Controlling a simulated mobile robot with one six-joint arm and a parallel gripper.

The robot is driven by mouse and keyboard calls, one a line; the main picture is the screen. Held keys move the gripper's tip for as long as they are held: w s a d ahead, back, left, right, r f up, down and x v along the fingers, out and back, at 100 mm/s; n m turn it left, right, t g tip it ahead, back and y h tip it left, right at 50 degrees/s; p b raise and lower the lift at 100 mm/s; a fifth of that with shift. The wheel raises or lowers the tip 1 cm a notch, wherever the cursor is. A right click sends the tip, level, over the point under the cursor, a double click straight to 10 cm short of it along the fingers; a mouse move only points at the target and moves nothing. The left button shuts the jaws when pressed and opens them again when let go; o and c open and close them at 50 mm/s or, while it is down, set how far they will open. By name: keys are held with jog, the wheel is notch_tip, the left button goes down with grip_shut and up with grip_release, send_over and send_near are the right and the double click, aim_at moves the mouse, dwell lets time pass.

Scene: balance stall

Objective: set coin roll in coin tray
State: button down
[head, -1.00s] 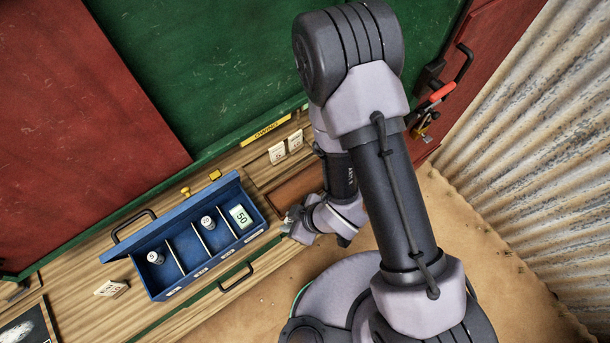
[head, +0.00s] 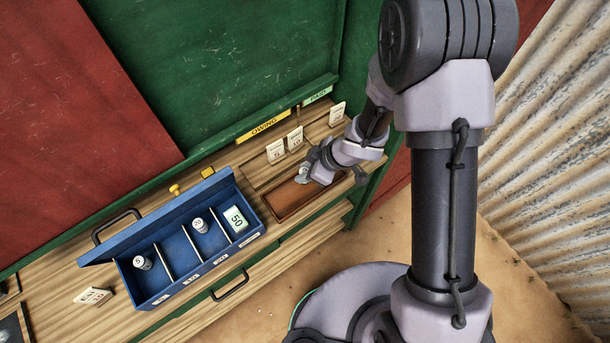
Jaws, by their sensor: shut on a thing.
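My gripper (head: 308,174) is at the end of the arm, over the left part of a shallow brown tray (head: 279,210), which looks like the coin tray. The gripper is shut on a small grey coin roll (head: 302,175), mostly hidden by the fingers. The roll looks a little above the tray's far edge; I cannot tell whether it touches. The blue cash box (head: 205,187) stands to the left of the tray. Its compartments hold a roll marked 5 (head: 142,263), a roll marked 20 (head: 199,226) and a block marked 50 (head: 236,219); one compartment between the rolls is empty.
White price cards (head: 275,151) stand on the wooden counter (head: 262,172) behind the tray, below a yellow OWING strip (head: 264,129) and a green PAID strip (head: 317,95). Another card (head: 93,296) lies left of the box. The box has a black handle (head: 117,224).

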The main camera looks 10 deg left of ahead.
notch_tip(320, 180, down, 4)
jog(key=shift+r+b, duration=0.1)
jog(key=shift+b, duration=0.7)
jog(key=shift+s+r, duration=0.15)
jog(key=shift+r, duration=0.05)
jog(key=shift+f, duration=0.1)
jog(key=c, duration=1.1)
grip_release()
jog(key=shift+c, duration=0.2)
jog(key=p+v, duration=0.6)
jog(key=v, duration=0.6)
